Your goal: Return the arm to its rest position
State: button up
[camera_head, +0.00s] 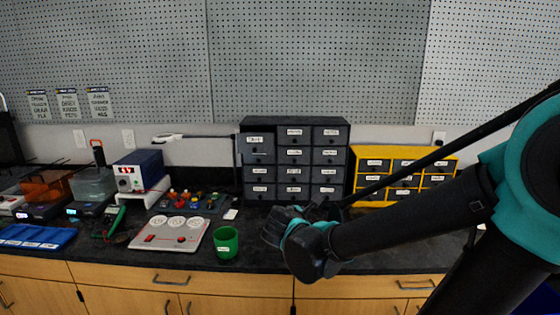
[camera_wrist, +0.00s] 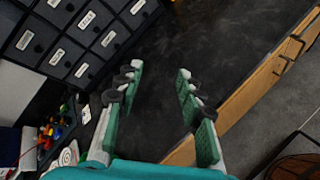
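My arm reaches in from the right in the head view, in black and teal sections, with its wrist (camera_head: 312,248) in front of the bench edge. My gripper (camera_wrist: 158,76) shows in the wrist view with its two green-padded fingers spread apart. Nothing is between them except the dark benchtop behind.
A grey drawer cabinet (camera_head: 293,142) and a yellow drawer cabinet (camera_head: 448,163) stand at the back of the dark bench (camera_head: 390,259). A green cup (camera_head: 226,243) stands left of my wrist. A white-topped panel (camera_head: 152,235) and a power supply (camera_head: 138,172) are further left.

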jog(key=s+d+f+m+g+y, duration=0.2)
jog(key=s+d+f+m, duration=0.3)
jog(key=m, duration=0.6)
jog(key=s+d+f+m+g+y, duration=0.2)
jog(key=s+d+f+m+g, duration=0.3)
jog(key=s+f+m, duration=0.5)
jog(key=shift+d+f+m+y, duration=0.35)
jog(key=shift+f+m, duration=0.1)
jog(key=shift+m, duration=0.25)
